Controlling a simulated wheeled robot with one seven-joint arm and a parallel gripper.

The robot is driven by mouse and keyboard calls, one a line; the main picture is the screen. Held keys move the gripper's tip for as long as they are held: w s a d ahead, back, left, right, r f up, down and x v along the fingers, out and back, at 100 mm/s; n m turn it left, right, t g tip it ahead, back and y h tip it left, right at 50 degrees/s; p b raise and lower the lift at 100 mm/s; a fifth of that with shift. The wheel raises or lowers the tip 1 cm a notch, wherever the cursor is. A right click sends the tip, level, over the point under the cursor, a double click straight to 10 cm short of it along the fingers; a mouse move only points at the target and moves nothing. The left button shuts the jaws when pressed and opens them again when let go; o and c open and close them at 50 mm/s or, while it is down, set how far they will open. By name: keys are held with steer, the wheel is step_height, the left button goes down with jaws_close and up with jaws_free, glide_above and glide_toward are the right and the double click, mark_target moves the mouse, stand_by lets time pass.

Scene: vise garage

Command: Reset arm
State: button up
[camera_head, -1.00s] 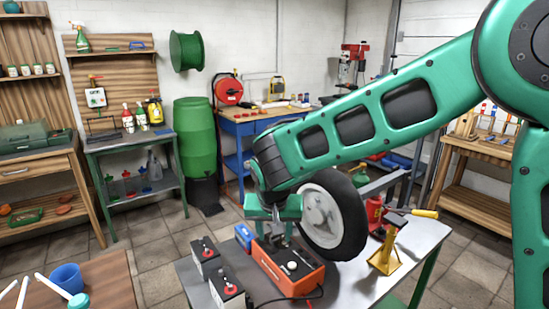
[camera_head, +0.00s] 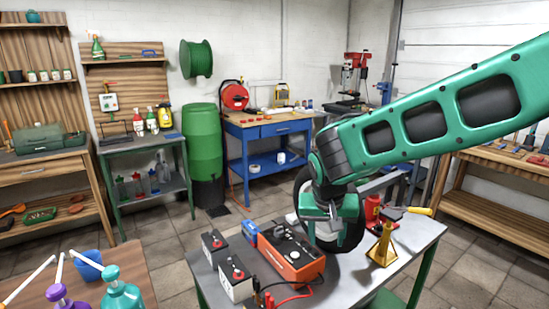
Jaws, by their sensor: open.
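My gripper (camera_head: 332,232) is at the end of my green arm, above the right part of the white-topped table (camera_head: 402,258). It points down in front of the wheel (camera_head: 303,190) and hides much of it. The jaws are open and I see nothing held between them. An orange box-shaped device (camera_head: 292,258) with a dark top lies on the table just left of and below the gripper. I cannot tell whether the fingertips touch anything.
Two batteries (camera_head: 235,281) and a blue box (camera_head: 250,233) stand left of the orange device, with red and black cables (camera_head: 290,297) in front. A yellow jack stand (camera_head: 383,247) and a red can (camera_head: 372,211) stand to the right. Pump bottles (camera_head: 120,292) are at the lower left.

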steer(key=s+d+r+m+g, duration=0.1)
steer(key=s+d, duration=0.5)
steer(key=d, duration=0.4)
steer(key=s+d+r+m+g, duration=0.1)
steer(key=s+d+m, duration=0.1)
steer(key=s+d, duration=0.65)
steer(key=s+d+g, duration=0.1)
steer(key=s+d, duration=0.3)
steer(key=s, duration=0.4)
steer(key=s+d+f+m+y, duration=0.1)
steer(key=s+d, duration=0.4)
steer(key=s, duration=0.3)
steer(key=shift+m+g+y, duration=0.3)
steer(key=shift+g, duration=0.1)
steer(key=shift+f, duration=0.1)
steer(key=shift+w+f, duration=0.25)
steer(key=shift+w, duration=0.3)
